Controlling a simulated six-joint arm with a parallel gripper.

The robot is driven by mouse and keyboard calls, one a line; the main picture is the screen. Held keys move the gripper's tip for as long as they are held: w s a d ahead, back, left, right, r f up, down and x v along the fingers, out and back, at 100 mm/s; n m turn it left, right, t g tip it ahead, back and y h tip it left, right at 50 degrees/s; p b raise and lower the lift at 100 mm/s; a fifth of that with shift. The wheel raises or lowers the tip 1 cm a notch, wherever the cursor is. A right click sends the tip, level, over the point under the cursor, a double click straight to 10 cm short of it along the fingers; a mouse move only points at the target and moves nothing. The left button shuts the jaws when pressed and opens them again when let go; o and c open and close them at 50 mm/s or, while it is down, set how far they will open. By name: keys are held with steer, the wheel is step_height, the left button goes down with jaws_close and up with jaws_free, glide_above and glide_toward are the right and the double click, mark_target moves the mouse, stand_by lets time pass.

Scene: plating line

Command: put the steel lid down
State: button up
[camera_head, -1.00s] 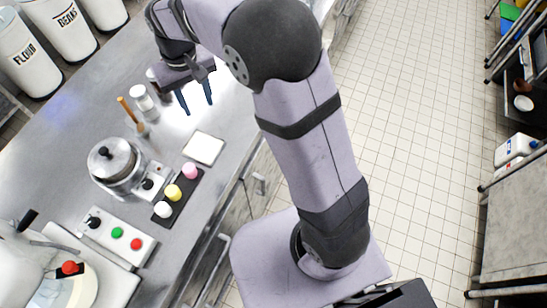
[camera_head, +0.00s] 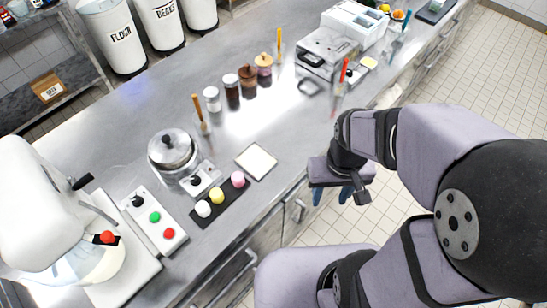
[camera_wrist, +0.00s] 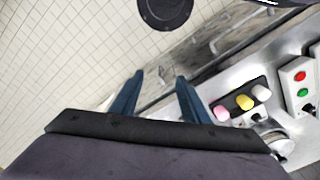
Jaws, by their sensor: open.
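The steel lid (camera_head: 171,145) with a black knob sits on top of the steel pot (camera_head: 173,168). The pot stands on a small burner unit with a black knob, on the left half of the counter. My gripper (camera_head: 325,197) is open and empty. It points down beyond the counter's front edge, well to the right of the pot and apart from it. In the wrist view my open fingers (camera_wrist: 155,92) have nothing between them. There my gripper body partly hides the burner area at the lower right, and I cannot make out the lid clearly.
A dark tray (camera_head: 218,204) with white, yellow and pink pieces and a white square board (camera_head: 256,161) lie right of the pot. A wooden-handled tool (camera_head: 201,115) and several jars (camera_head: 231,90) stand behind. A mixer (camera_head: 50,215) is at left. Bare counter lies around the board.

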steer(key=n+t+y+b, duration=0.4)
steer(key=t+y+b, duration=0.1)
steer(key=t+b, duration=0.35)
glide_toward(166, 140)
steer(key=w+d+f, duration=0.3)
steer(key=d+f, duration=0.2)
steer(key=d, duration=0.4)
steer(key=a+t, duration=0.1)
steer(key=a, duration=0.2)
steer(key=s+a+t+b, duration=0.1)
steer(key=a, duration=0.2)
steer(key=a+t, duration=0.1)
steer(key=a, duration=0.2)
steer(key=shift+s+a+r+n+b, duration=0.15)
steer(key=shift+s+a+n+b, duration=0.15)
steer(key=shift+a+b, duration=0.1)
steer(key=shift+w+a+f+t+p, duration=0.3)
steer(key=shift+w+a+t, duration=0.25)
steer(key=shift+w+a, duration=0.25)
steer(key=shift+w+r, duration=0.1)
